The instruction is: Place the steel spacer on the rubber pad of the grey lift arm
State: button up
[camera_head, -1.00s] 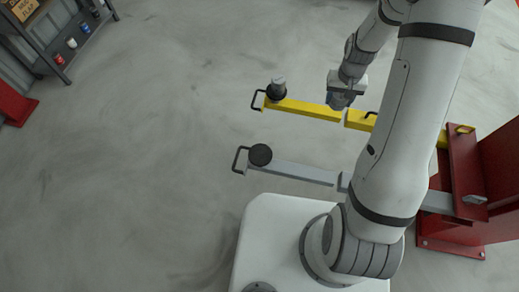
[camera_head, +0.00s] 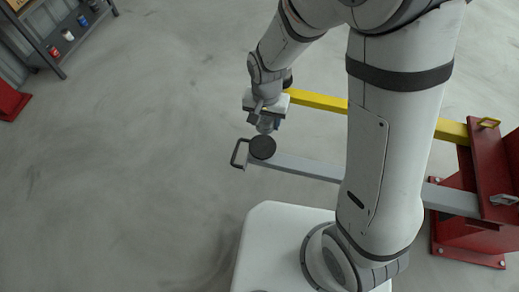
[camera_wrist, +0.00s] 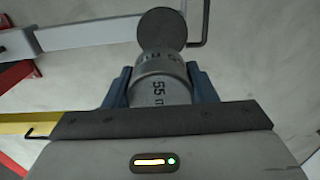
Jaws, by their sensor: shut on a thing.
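My gripper (camera_head: 265,118) is shut on the steel spacer (camera_wrist: 160,90), a grey metal cylinder with dark "55" lettering. In the wrist view its blue fingers (camera_wrist: 160,96) press the spacer from both sides. In the head view the spacer's lower end (camera_head: 264,129) shows below the fingers. The round black rubber pad (camera_head: 262,148) is at the left end of the grey lift arm (camera_head: 310,168), just below the spacer in the picture. The pad also shows in the wrist view (camera_wrist: 162,28), beyond the spacer and partly hidden by it. Whether they touch is unclear; they look apart.
The yellow lift arm (camera_head: 320,101) runs behind my gripper, its pad end mostly hidden. A black handle (camera_head: 236,153) sticks out left of the grey arm's end. The red lift post (camera_head: 490,180) stands right. A shelf (camera_head: 60,40) is upper left. Floor at left is clear.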

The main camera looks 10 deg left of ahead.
send_over(263, 146)
notch_tip(263, 146, down, 5)
jog(key=shift+f+b, duration=0.15)
jog(key=shift+b, duration=0.2)
jog(key=shift+f+b, duration=0.3)
jog(key=shift+f, duration=2.1)
jog(key=shift+a+f, duration=0.1)
jog(key=shift+f, duration=0.15)
jog(key=o, duration=1.2)
jog(key=shift+r, duration=0.1)
